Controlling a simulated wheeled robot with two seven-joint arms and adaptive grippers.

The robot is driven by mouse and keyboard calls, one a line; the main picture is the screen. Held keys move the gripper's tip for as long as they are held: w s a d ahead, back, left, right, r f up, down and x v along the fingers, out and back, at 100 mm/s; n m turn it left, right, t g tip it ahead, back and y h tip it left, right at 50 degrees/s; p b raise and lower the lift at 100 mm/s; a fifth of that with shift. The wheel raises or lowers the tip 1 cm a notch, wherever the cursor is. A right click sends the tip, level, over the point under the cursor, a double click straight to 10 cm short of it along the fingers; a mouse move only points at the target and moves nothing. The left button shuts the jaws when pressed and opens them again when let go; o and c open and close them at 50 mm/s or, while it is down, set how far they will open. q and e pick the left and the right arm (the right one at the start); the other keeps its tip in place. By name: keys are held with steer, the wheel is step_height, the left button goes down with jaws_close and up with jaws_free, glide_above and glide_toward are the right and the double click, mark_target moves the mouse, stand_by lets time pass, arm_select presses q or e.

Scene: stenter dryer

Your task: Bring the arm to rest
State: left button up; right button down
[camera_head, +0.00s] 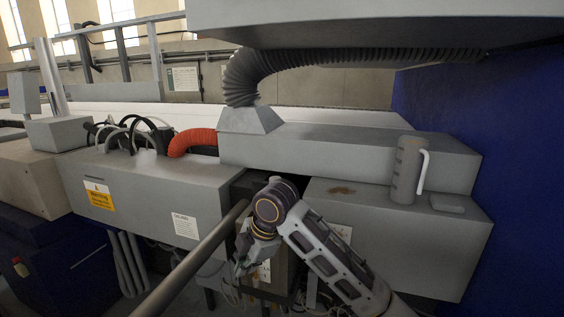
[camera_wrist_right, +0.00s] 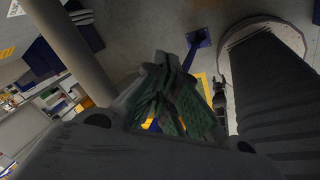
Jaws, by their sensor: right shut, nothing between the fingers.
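My right arm enters the head view from the bottom right and bends at a dark joint in front of the grey machine housing (camera_head: 380,235). My right gripper (camera_head: 243,265) hangs below that joint, small and partly lost against the cables and boxes behind it. In the right wrist view the right gripper (camera_wrist_right: 172,105) shows its greenish finger pads close together, with nothing held between them. My left gripper is in neither view.
A long grey bar (camera_head: 195,262) runs diagonally close to my right gripper. A grey canister with a white handle (camera_head: 407,170) stands on the housing. A red-orange hose (camera_head: 192,141) and black cables lie farther left. A blue panel (camera_head: 520,170) closes the right side.

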steer(key=s+d+f+m+t+y, duration=0.1)
steer(key=s+d+f+m, duration=0.2)
steer(key=d+f+m, duration=0.4)
steer(key=s+d+f+m+t, duration=0.1)
steer(key=s+d+f+m, duration=0.35)
steer(key=f, duration=0.45)
steer(key=s+d+f+m+h, duration=0.2)
steer(key=s+d+f+m, duration=0.2)
steer(key=s+d+m, duration=0.45)
steer(key=s+d+f+m+h, duration=0.3)
steer(key=s+d+f, duration=0.2)
steer(key=d, duration=0.6)
step_height(320, 180, down, 34)
steer(key=s+g+b, duration=0.2)
steer(key=s+d+f+b, duration=0.1)
steer(key=s+d+f, duration=0.1)
steer(key=s+f, duration=0.9)
steer(key=s+d+f+b, duration=0.1)
steer(key=s+d+f, duration=0.1)
steer(key=s+f, duration=0.9)
steer(key=shift+s+f+n+g, duration=0.2)
steer(key=shift+s+n+g, duration=0.1)
steer(key=shift+n+g, duration=0.1)
